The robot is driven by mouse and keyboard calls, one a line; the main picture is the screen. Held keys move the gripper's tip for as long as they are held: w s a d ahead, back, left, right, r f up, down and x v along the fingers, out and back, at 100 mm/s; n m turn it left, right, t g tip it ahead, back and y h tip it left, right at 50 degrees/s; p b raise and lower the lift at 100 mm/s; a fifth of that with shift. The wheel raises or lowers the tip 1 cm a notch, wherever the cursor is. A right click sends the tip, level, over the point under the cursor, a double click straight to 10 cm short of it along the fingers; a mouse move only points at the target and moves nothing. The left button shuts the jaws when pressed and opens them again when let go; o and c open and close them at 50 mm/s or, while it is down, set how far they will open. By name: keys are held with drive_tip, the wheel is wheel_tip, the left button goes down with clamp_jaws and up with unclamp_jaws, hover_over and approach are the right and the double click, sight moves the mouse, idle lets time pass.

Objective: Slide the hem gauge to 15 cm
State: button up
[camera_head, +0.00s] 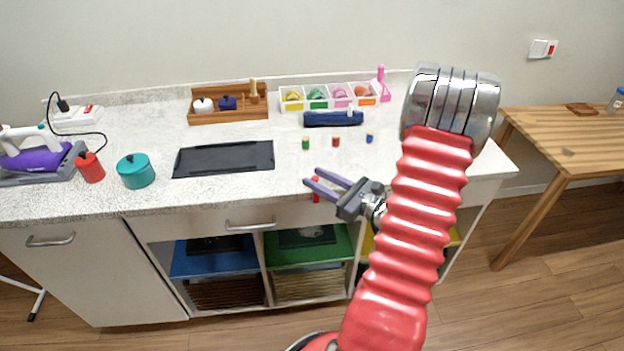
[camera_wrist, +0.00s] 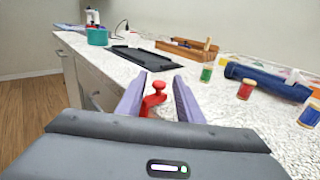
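A small red knobbed piece (camera_head: 316,195) stands at the counter's front edge. It may be the slider of the hem gauge; no scale can be read. In the wrist view the red piece (camera_wrist: 155,97) shows a round knob on a wider base, between my two purple fingers. My gripper (camera_head: 312,176) is open, its fingers spread on either side of the red piece. In the wrist view my gripper (camera_wrist: 159,76) shows a gap to the right finger; contact on the left cannot be told.
A black tray (camera_head: 224,158), teal pot (camera_head: 136,171) and red canister (camera_head: 90,167) stand to the left. Further back are a wooden rack (camera_head: 228,117) and a divided bin (camera_head: 335,104). Open shelves lie below.

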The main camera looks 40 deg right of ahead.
drive_tip(key=shift+w+a, duration=0.15)
drive_tip(key=shift+w, duration=0.6)
clamp_jaws()
